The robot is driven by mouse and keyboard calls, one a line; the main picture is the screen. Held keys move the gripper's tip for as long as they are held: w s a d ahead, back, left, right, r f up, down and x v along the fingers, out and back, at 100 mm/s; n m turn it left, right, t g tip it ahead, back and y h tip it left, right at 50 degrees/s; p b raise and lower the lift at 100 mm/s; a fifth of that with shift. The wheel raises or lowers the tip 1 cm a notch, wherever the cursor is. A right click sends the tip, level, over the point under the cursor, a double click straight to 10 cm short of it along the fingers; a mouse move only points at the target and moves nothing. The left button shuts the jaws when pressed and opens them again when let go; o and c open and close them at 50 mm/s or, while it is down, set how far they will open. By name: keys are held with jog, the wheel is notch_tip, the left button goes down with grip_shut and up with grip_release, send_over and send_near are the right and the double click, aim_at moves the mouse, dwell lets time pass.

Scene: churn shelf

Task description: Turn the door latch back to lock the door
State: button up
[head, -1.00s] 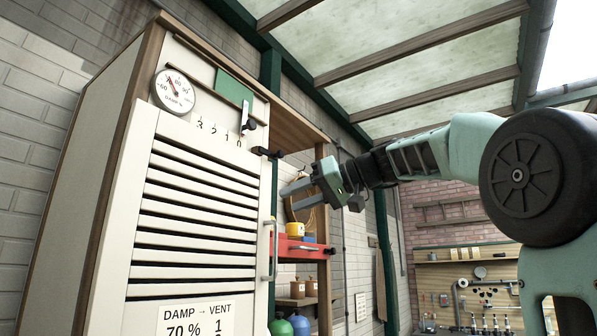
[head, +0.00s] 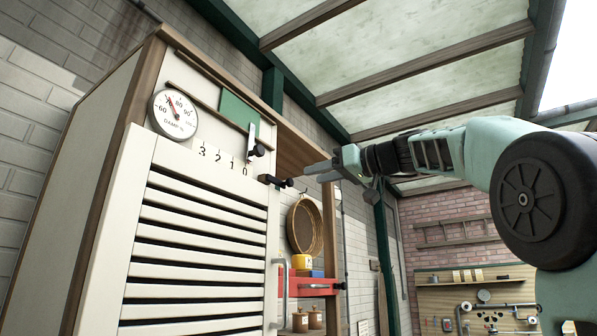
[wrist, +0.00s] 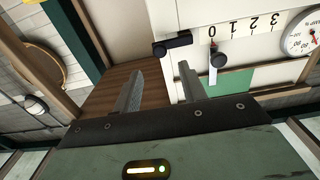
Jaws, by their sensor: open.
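The door latch (head: 275,181) is a short black bar with a thicker end. It lies roughly level at the upper right corner of the white louvred door (head: 200,240), below the number scale. It also shows in the wrist view (wrist: 172,45), just beyond the fingertips. My gripper (head: 308,174) is to the right of the latch, its fingers pointing left towards it. In the wrist view my gripper (wrist: 160,75) is open, with nothing between its fingers. A small gap seems to separate fingers and latch.
Above the latch are a vent slider with a black knob (head: 257,151), a green plate (head: 238,110) and a damp gauge (head: 174,113). To the right, the open shelf bay holds a round sieve (head: 305,226) and a red shelf (head: 308,286).

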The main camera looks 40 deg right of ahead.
aim_at(292, 181)
jog(key=p+x, duration=0.2)
jog(key=x, duration=0.3)
jog(key=shift+w+a+r, duration=0.1)
jog(key=shift+w+r, duration=0.05)
jog(key=shift+w, duration=0.15)
jog(key=shift+w+a+p, duration=0.15)
jog(key=shift+w+p, duration=0.15)
jog(key=shift+w, duration=0.15)
grip_shut()
